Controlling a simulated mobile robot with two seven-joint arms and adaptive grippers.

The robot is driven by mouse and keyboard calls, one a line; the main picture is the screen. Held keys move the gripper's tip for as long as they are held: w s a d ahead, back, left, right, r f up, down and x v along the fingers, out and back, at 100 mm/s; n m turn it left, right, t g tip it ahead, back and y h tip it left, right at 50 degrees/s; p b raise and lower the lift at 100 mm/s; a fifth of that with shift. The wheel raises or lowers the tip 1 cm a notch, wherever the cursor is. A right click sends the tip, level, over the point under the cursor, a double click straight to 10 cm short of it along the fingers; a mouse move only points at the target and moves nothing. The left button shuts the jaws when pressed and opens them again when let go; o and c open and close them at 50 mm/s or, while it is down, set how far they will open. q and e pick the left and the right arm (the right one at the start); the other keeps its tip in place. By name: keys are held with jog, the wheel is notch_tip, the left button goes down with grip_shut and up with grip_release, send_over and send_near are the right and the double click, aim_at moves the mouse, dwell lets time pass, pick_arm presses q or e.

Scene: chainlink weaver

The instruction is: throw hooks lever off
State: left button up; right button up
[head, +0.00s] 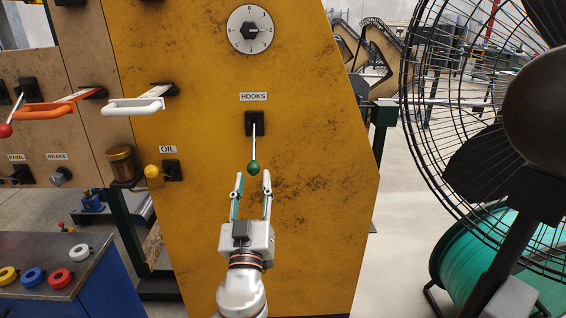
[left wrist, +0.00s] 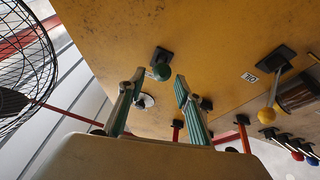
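The hooks lever is a thin metal rod with a green ball knob (head: 253,168), hanging down from a black base (head: 255,123) under the HOOKS label (head: 253,96) on the yellow panel. My left gripper (head: 252,181) is open and empty, its two fingers pointing up just below the knob. In the left wrist view the green knob (left wrist: 162,72) shows beyond and between the spread fingertips of the left gripper (left wrist: 159,82). I cannot tell whether a finger touches it. My right gripper is not in view.
The OIL lever (head: 152,171) with a yellow knob is left of the gripper. A white handle (head: 135,106) and an orange handle (head: 45,110) stick out further left. A dial (head: 250,29) sits above. A large caged fan (head: 455,110) stands at right.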

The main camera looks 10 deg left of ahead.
aim_at(254, 159)
pick_arm(q)
jog(key=x, duration=0.3)
jog(key=p+x, duration=0.1)
jog(key=x, duration=0.2)
jog(key=shift+s+a+r, duration=0.1)
jog(key=shift+a+r, duration=0.1)
jog(key=shift+r, duration=0.15)
jog(key=shift+w+a+r, duration=0.1)
jog(key=shift+w+a, duration=0.05)
jog(key=shift+w, duration=0.6)
grip_shut()
